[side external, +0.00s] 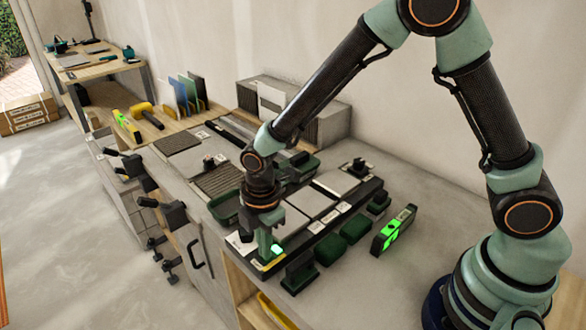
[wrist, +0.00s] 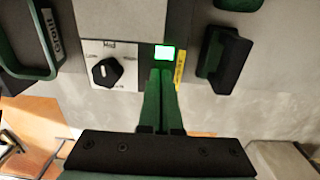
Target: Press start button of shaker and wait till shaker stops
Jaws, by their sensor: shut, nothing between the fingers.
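The shaker's start button (wrist: 165,52) is a small square lit bright green on the shaker's front panel; its glow also shows in the side view (side external: 277,249). The shaker (side external: 320,227) is a dark-framed bed with pale tiles on it. My gripper (wrist: 161,72) is shut and empty, its two green fingers together, tips right at the lower edge of the button. Whether they touch it I cannot tell. In the side view my gripper (side external: 268,250) points down at the shaker's near corner.
A black knob (wrist: 107,72) sits on the pale panel left of the button. A dark green clamp (wrist: 225,60) stands to the right. A green-lit level (side external: 394,230) lies on the bench. Bare bench top (side external: 420,200) lies beyond it.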

